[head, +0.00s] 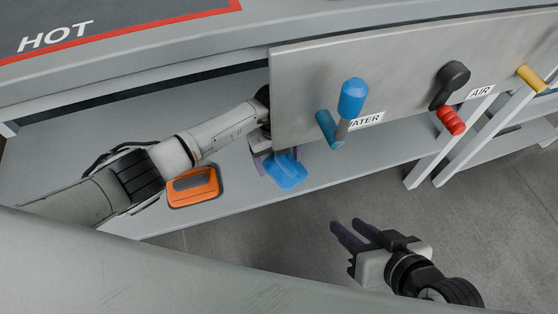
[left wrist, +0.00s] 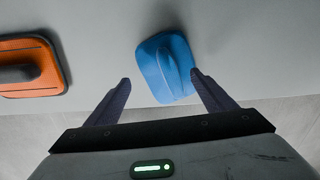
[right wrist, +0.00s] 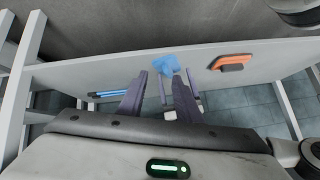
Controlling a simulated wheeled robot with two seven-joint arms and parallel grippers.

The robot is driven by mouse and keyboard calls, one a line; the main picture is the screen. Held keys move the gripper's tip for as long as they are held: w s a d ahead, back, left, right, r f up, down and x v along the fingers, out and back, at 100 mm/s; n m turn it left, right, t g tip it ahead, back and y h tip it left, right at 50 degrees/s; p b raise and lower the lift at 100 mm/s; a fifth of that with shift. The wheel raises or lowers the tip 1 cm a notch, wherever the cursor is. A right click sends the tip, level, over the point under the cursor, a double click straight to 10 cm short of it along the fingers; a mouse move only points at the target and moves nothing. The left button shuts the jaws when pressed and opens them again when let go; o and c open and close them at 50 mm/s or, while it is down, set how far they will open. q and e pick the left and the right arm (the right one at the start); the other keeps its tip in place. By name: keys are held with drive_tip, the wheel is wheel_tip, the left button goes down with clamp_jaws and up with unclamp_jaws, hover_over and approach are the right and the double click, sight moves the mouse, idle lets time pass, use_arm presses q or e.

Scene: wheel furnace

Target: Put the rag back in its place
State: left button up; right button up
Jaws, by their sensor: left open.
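The rag appears to be the blue cloth-like piece (head: 288,174) with a raised ridge, lying on the grey lower shelf near its front edge. It also shows in the left wrist view (left wrist: 160,62) and the right wrist view (right wrist: 166,63). My left gripper (head: 275,163) is open over the shelf at the rag. In the left wrist view its right fingertip overlaps the rag's right edge, and its left fingertip is clear of it; contact cannot be told. My right gripper (head: 346,226) is open and empty over the floor, in front of the shelf.
An orange block with a grey top (head: 193,187) lies on the shelf left of the rag. A panel (head: 300,80) with a blue WATER handle (head: 352,97) and a red-tipped AIR handle (head: 450,120) overhangs the shelf. A yellow-tipped handle (head: 531,78) stands farther right. The counter above is marked HOT.

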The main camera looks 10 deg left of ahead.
use_arm(q)
wheel_tip(320, 180, up, 5)
drive_tip(key=shift+a+f+p, duration=0.1)
drive_tip(key=shift+a+p, duration=0.05)
drive_tip(key=shift+p, duration=0.75)
wheel_tip(320, 180, up, 6)
drive_tip(key=f+p, duration=0.1)
drive_tip(key=p, duration=0.1)
hover_over(278, 170)
drive_tip(key=shift+s+a+r, duration=0.2)
drive_tip(key=shift+r, duration=0.05)
use_arm(e)
drive_tip(key=d, duration=0.1)
drive_tip(key=s+d+m+h, duration=0.1)
drive_tip(key=shift+d+r+t, duration=0.15)
drive_tip(key=shift+d+t, duration=0.25)
